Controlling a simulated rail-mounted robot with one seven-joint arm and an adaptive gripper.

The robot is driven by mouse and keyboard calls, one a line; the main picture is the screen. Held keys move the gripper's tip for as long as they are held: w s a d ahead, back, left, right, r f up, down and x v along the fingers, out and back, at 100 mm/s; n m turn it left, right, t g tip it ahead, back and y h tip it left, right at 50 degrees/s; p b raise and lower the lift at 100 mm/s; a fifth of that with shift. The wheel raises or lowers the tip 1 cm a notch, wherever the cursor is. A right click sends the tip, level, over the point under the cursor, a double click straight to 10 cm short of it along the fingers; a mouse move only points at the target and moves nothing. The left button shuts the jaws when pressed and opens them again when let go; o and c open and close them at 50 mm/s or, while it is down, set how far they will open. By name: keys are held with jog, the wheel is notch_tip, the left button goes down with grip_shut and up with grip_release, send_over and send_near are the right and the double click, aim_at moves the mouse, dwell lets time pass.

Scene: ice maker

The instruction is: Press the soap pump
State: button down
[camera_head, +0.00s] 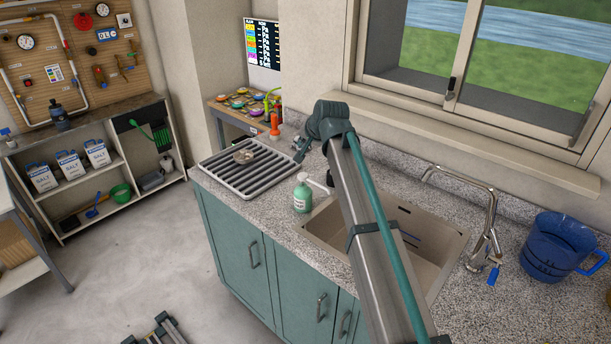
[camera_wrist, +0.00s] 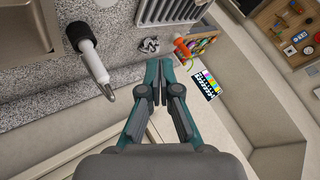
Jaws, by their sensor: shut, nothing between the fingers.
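A pale green soap bottle (camera_head: 302,197) with a white pump head stands on the counter at the left of the sink in the head view. Its nozzle runs right, towards my arm. In the wrist view, a white cylinder (camera_wrist: 92,62) with a dark collar and a curved metal end is beside the sink; I cannot tell whether it is a soap dispenser. My gripper (camera_wrist: 158,82) is shut and empty, over the back of the counter, right of that cylinder and apart from it.
The sink (camera_head: 318,224) and faucet (camera_head: 490,225) are right of the bottle, with a blue jug (camera_head: 556,247) farther right. A drying rack (camera_head: 250,178) lies left. A small crumpled grey object (camera_wrist: 149,45) lies near the rack. The window wall closes off the back.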

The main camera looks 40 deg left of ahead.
aim_at(302, 173)
jog(key=shift+f+b, duration=1.9)
jog(key=shift+f, duration=2.55)
jog(key=shift+f, duration=0.1)
jog(key=shift+f, duration=0.3)
jog(key=shift+f+b, duration=0.55)
jog(key=shift+f, duration=0.4)
jog(key=shift+r, duration=0.1)
jog(key=shift+r+p, duration=0.6)
jog(key=shift+r, duration=0.7)
jog(key=shift+r+p, duration=1.15)
jog(key=shift+r, duration=1.35)
